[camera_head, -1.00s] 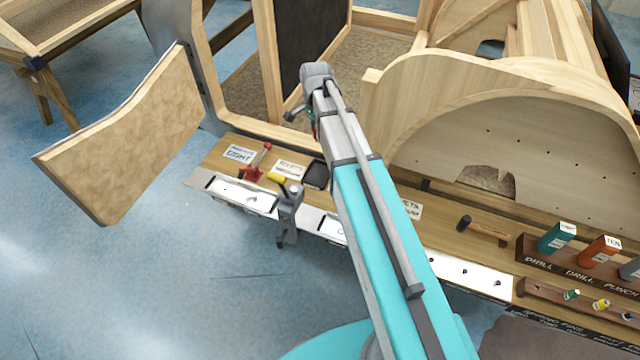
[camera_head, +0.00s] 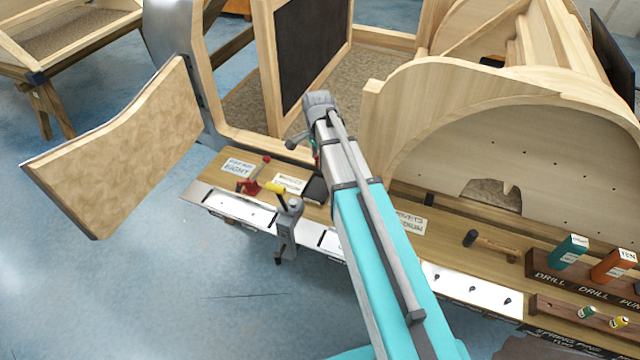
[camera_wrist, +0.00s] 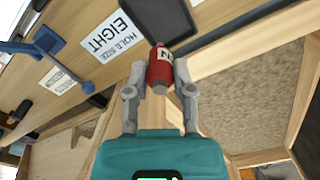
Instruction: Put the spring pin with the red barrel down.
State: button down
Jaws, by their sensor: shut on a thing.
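The spring pin with the red barrel (camera_wrist: 160,70) is between the two grey fingers of my gripper (camera_wrist: 159,78) in the wrist view. A white label shows on its barrel. My gripper is shut on it and holds it in front of the wooden bench. In the head view my own arm hides most of the gripper, and only a sliver of red shows beside the wrist.
A label reading "HOLE SIZE EIGHT" (camera_wrist: 112,36) shows in the wrist view. A hammer (camera_head: 490,244) and drill holder (camera_head: 571,282) are to the right.

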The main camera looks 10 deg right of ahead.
jog(key=shift+f+b, duration=2.8)
jog(key=shift+f, duration=0.2)
jog(key=shift+f+b, duration=1.85)
jog(key=shift+f, duration=0.2)
jog(key=shift+c, duration=2.3)
grip_release()
jog(key=shift+r, duration=0.3)
notch_tip(320, 180, up, 12)
jog(key=p, duration=1.2)
jog(key=shift+f, duration=0.1)
